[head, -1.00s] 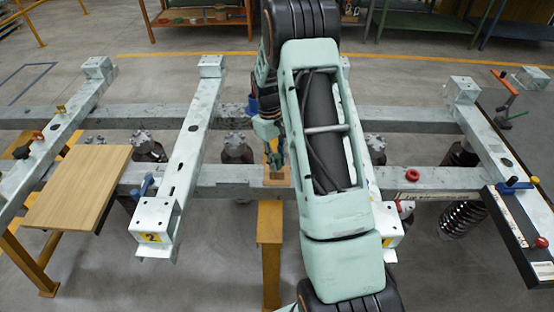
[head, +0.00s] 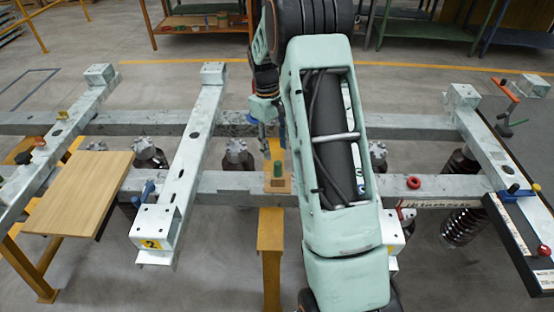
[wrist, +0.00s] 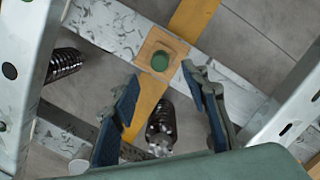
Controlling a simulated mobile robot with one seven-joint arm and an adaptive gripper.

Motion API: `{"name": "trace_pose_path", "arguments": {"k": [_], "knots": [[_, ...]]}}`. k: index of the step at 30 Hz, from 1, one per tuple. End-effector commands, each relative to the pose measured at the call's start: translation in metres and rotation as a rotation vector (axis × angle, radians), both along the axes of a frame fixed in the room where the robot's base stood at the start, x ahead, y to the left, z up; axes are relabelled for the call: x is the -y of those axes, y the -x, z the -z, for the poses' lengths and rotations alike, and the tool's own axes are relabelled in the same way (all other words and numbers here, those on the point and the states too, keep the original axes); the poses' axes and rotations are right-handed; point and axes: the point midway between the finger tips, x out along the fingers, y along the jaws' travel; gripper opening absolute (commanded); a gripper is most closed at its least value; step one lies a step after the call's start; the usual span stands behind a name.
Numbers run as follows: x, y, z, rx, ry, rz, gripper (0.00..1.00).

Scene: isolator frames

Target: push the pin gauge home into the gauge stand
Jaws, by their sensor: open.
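The pin gauge shows as a green cylinder (head: 278,169) standing upright in the gauge stand, a small wooden block (head: 279,186) on the grey cross beam. Its green top stands above the block in the head view; how deep it sits is hidden. In the wrist view I look down on the round green top (wrist: 159,61) within the square wooden block (wrist: 176,44). My gripper (wrist: 160,71) is open and empty, its two blue fingers apart on either side below the block in the picture. In the head view my gripper (head: 266,136) is above and behind the stand, apart from the pin.
A wooden board (head: 80,192) lies at the left across the frame. A white rail with a yellow label (head: 152,244) runs left of the stand. A red ring (head: 413,182) lies on the beam at right. A yellow post (head: 270,245) stands below the stand.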

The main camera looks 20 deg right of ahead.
Motion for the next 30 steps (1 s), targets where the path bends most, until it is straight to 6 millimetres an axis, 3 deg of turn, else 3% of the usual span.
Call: {"name": "trace_pose_path", "arguments": {"k": [3, 9, 30], "knots": [[-0.001, -0.003, -0.019, 0.002, 0.000, 0.000, 0.41], [-0.002, -0.004, -0.033, -0.001, 0.000, 0.000, 0.41], [-0.002, -0.004, -0.033, -0.001, 0.000, 0.000, 0.41]]}}
